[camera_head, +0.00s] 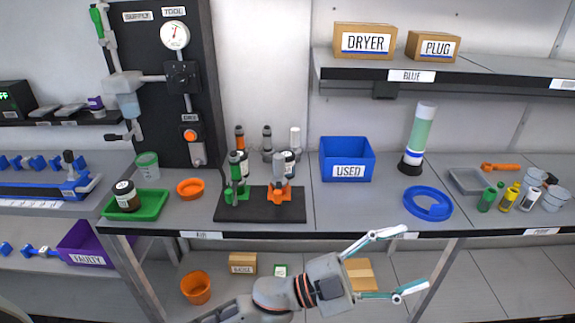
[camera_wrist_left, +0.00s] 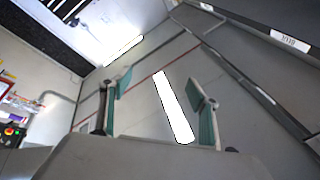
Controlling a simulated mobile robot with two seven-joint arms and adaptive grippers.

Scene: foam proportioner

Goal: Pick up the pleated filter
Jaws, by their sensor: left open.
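I cannot tell for sure which thing is the pleated filter. A tall pale green and white cylinder (camera_head: 420,132) with a blue band and a black base stands upright on the right part of the bench. A small white cylinder (camera_head: 295,138) stands behind the black stand. My left gripper (camera_head: 408,260) is open and empty, in front of the bench's front edge, with its fingers pointing right. The fingers also show apart in the left wrist view (camera_wrist_left: 160,85), with only wall or ceiling and a light strip between them. My right gripper is out of view.
A blue USED bin (camera_head: 347,182), a blue ring (camera_head: 427,214), a grey tray (camera_head: 450,190) and small bottles (camera_head: 508,197) stand on the bench. The black stand (camera_head: 262,214) holds several parts. The upper shelf (camera_head: 490,67) carries DRYER and PLUG boxes.

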